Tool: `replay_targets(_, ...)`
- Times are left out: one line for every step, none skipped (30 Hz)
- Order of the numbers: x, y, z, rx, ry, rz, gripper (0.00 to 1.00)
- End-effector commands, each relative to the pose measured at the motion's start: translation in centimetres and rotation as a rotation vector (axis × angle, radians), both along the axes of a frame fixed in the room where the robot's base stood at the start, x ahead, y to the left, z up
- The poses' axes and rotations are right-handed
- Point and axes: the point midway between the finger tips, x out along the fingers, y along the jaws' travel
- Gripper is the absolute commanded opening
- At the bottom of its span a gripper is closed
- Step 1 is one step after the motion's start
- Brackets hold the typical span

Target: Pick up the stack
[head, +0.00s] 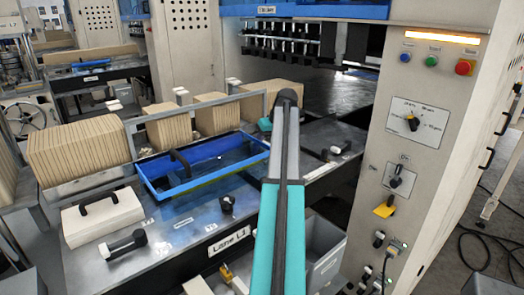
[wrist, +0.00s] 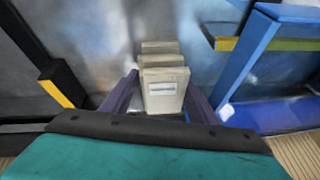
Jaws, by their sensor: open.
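In the wrist view, a small stack of pale cream blocks or packs (wrist: 163,92) stands on the grey metal surface, with a printed label on the nearest face. My gripper (wrist: 164,80) is open, with one dark purple finger on each side of the stack. I cannot tell whether either finger touches it. In the head view, my arm reaches over the table toward the machine opening, and a bit of teal shows at its far end. The fingers and the stack are hidden there.
A blue tray (head: 148,183) with a black handle lies left of my arm; a blue frame (wrist: 250,55) shows close at right in the wrist view. Kraft bundles (head: 80,148) line the back rail. A white block with a handle (head: 103,217) sits front left. The control cabinet (head: 425,90) stands right.

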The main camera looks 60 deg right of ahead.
Motion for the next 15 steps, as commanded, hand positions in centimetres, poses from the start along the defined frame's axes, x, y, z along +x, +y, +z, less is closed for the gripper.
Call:
replay_targets(0.13, 0.01, -0.3, 0.0, 0.001, 0.0, 0.54)
replay_targets(0.19, -0.01, -0.44, 0.0, 0.0, 0.0, 0.54)
replay_targets(0.25, -0.03, -0.58, 0.0, 0.0, 0.0, 0.54)
replay_targets(0.27, -0.04, -0.64, 0.0, 0.0, 0.0, 0.54)
replay_targets(0.29, -0.05, -0.69, 0.0, 0.0, 0.0, 0.54)
replay_targets(0.29, -0.05, -0.71, -0.001, 0.0, 0.0, 0.54)
replay_targets(0.28, -0.06, -0.71, -0.001, 0.0, 0.0, 0.54)
replay_targets(0.29, -0.06, -0.7, -0.001, 0.0, -0.001, 0.54)
replay_targets(0.27, -0.06, -0.7, -0.001, 0.0, -0.001, 0.54)
replay_targets(0.27, -0.06, -0.7, -0.001, 0.0, -0.001, 0.54)
replay_targets(0.27, -0.06, -0.69, -0.001, 0.0, 0.0, 0.54)
replay_targets(0.27, -0.06, -0.69, -0.001, 0.0, -0.001, 0.54)
replay_targets(0.26, -0.06, -0.68, 0.0, -0.001, 0.0, 0.54)
replay_targets(0.26, -0.06, -0.68, 0.0, 0.0, 0.0, 0.54)
replay_targets(0.26, -0.06, -0.67, 0.0, 0.0, 0.0, 0.54)
